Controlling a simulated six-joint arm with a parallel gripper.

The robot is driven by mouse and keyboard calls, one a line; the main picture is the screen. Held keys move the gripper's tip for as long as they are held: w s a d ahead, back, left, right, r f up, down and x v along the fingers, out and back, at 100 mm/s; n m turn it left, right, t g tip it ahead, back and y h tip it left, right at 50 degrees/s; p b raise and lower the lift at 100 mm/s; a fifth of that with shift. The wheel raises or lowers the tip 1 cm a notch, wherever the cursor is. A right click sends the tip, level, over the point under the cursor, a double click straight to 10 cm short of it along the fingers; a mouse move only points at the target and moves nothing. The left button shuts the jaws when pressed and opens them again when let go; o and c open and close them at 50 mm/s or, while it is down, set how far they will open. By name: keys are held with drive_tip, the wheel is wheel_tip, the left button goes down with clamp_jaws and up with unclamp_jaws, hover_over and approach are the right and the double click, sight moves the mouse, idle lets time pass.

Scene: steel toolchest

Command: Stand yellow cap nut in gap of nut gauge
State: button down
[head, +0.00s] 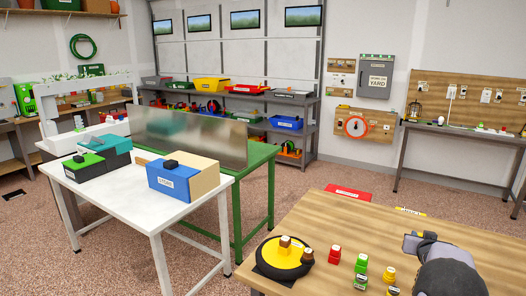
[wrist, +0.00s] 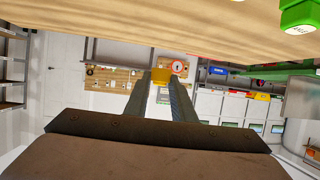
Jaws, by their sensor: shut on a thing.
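My gripper (wrist: 161,82) is shut on a small yellow piece, which looks like the yellow cap nut (wrist: 161,74), between its fingertips in the wrist view. In the head view my gripper (head: 408,243) is over the right part of the wooden table; the held piece cannot be made out there. A round yellow disc (head: 270,262) on a dark base stands at the table's front left, with brown blocks on top. It may be the nut gauge; I cannot tell for sure. My gripper is to the right of it and apart.
A red piece (head: 334,254), a green piece (head: 361,262) and a yellow-topped piece (head: 389,275) stand on the wooden table (head: 340,222) between disc and arm. A white table (head: 120,207) with a blue box (head: 170,183) is farther left.

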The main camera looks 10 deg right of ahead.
drive_tip(key=a+f+n+t+y, duration=0.1)
drive_tip(key=a+f+n+y, duration=0.1)
drive_tip(key=a, duration=0.4)
drive_tip(key=w+a+f+n+t+y, duration=0.1)
drive_tip(key=a+f+n+y, duration=0.1)
drive_tip(key=a+n+y, duration=0.2)
drive_tip(key=w+a+f+n+t+y, duration=0.1)
drive_tip(key=a+f+n+y, duration=0.1)
drive_tip(key=a, duration=0.8)
drive_tip(key=shift+f+n+y, duration=0.4)
drive_tip(key=shift+n+y, duration=0.2)
drive_tip(key=shift+y, duration=0.4)
drive_tip(key=a+n+y, duration=0.1)
drive_tip(key=a, duration=0.1)
drive_tip(key=s+a+f+y, duration=0.1)
drive_tip(key=a, duration=0.2)
drive_tip(key=s+a+f+n+y+p, duration=0.1)
drive_tip(key=a, duration=0.1)
drive_tip(key=shift+a+f+n+g, duration=0.2)
drive_tip(key=shift+a+n+g, duration=0.1)
drive_tip(key=shift+a+g, duration=0.1)
drive_tip(key=s+a+n+g+y+p, duration=0.2)
drive_tip(key=s+a, duration=0.4)
drive_tip(key=a, duration=0.6)
drive_tip(key=s+a+n+g+y+p, duration=0.2)
drive_tip(key=s+a+n+y+p, duration=0.2)
drive_tip(key=a, duration=0.8)
drive_tip(key=shift+s+a+r+n+g+p, duration=0.15)
drive_tip(key=shift+s+n+g+p, duration=0.4)
drive_tip(key=shift+s, duration=0.85)
